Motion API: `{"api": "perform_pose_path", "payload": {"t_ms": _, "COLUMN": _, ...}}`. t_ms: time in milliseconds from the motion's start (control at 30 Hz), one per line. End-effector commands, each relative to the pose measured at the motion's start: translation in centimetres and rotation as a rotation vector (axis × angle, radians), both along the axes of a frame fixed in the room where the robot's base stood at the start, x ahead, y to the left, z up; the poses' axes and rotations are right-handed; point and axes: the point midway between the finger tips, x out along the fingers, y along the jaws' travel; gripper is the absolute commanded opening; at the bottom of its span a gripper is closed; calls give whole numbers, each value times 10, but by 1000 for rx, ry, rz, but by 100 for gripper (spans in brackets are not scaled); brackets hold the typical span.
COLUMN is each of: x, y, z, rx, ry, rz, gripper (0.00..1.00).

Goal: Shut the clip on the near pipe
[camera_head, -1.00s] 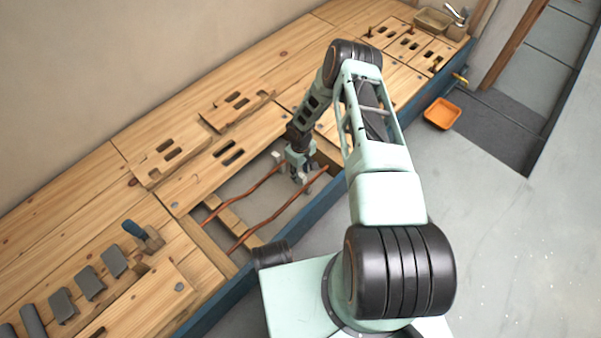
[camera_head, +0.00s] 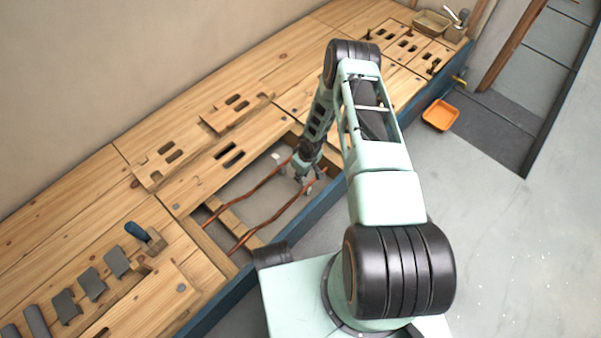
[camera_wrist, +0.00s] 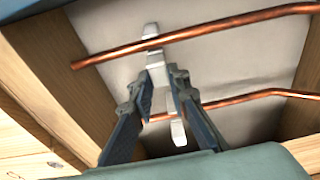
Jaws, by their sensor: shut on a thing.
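The near copper pipe (camera_head: 270,220) runs through the open floor recess, beside the far pipe (camera_head: 238,197). In the wrist view the near pipe (camera_wrist: 200,33) crosses the top and the far pipe (camera_wrist: 240,99) lies below it. A pale clip (camera_wrist: 157,70) sits at the near pipe, with a part showing on each side of it. My gripper (camera_wrist: 161,76) reaches up to this clip, its fingertips closed in on its lower part. Whether the clip is latched cannot be told. Another pale clip (camera_wrist: 178,132) is at the far pipe, partly hidden behind my fingers. In the head view my gripper (camera_head: 304,178) is inside the recess.
Wooden joists and boards edge the recess, with a blue bench edge (camera_head: 310,212) on the near side. Loose slotted boards (camera_head: 236,106) lie behind. A blue-handled tool (camera_head: 137,231) and several grey pieces (camera_head: 92,284) are at the left. An orange tray (camera_head: 440,115) is on the floor.

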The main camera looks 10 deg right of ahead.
Motion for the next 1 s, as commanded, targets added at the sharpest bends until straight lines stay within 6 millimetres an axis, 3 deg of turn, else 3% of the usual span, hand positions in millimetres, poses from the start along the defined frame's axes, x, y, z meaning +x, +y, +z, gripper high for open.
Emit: {"api": "perform_pose_path", "payload": {"t_ms": 1000, "x": -28, "y": -19, "z": -4, "rx": 351, "ry": -527, "rz": -3, "gripper": 0}}
